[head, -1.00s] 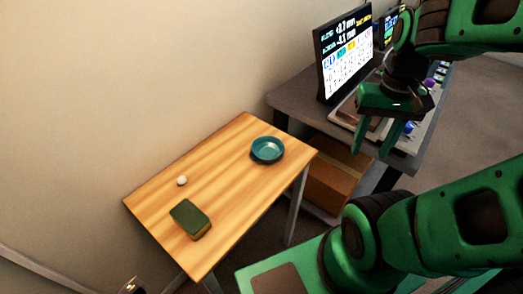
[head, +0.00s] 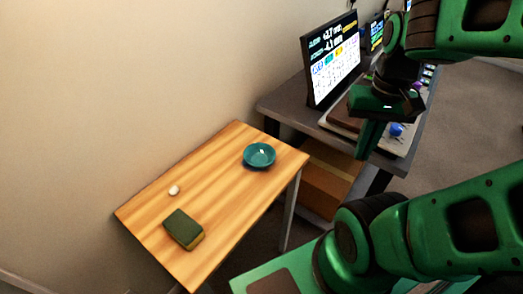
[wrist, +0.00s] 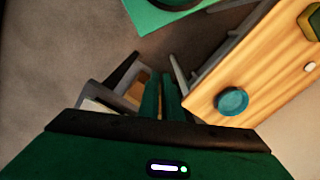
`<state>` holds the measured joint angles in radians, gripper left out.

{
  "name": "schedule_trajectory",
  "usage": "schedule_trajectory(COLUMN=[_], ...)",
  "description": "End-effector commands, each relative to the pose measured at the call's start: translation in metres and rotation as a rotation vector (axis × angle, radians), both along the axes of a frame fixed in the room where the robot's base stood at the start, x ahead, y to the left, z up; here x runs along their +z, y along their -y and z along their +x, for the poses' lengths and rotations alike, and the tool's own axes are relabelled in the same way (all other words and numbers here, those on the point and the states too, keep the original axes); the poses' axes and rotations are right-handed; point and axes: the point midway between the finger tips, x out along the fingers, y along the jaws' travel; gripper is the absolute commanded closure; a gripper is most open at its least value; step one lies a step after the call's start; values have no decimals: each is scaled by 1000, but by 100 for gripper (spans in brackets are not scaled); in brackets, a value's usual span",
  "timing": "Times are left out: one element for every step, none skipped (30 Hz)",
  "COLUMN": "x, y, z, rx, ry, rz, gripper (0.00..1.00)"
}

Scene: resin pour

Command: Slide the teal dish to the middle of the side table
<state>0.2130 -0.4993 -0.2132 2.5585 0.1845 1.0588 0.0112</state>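The teal dish (head: 259,155) sits upright on the side table (head: 215,190), near its far right end in the head view. It also shows in the wrist view (wrist: 232,101), close to the table's edge. My gripper (head: 368,140) hangs in the air to the right of the side table, in front of the desk and well apart from the dish. Its two fingers (wrist: 161,98) are drawn together with nothing seen between them, only a thin gap in the wrist view.
The table's middle is clear. A grey desk (head: 290,102) with a monitor (head: 332,65) stands behind, with a cardboard box (head: 328,185) below.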

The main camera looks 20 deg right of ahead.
Motion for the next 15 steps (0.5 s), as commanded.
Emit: schedule_trajectory(x=[1,2,3,3,3,3,3,2,1,0,-2,-5,-7,-10,-14], y=[1,1,2,2,1,1,0,-1,-3,-5,-8,-11,-14,-18,-22], z=[10,17,29,39,50,65,77,89,104,116,128,144,156,168,183], rx=[-12,-25,-46,-64,-83,-112,-134,-156,-185,-207,-227,-256,-276,-297,-325], ry=[-3,-6,-7,-8,-9,-10,-9,-9,-9,-8,-7,-7,-6,-6,-5], rz=[-3,-5,-7,-10,-13,-16,-18,-19,-21,-22,-23,-24,-23,-24,-24], gripper=[100,100,100,100,100,100,100,100,100,100,100,100,100,100,100])
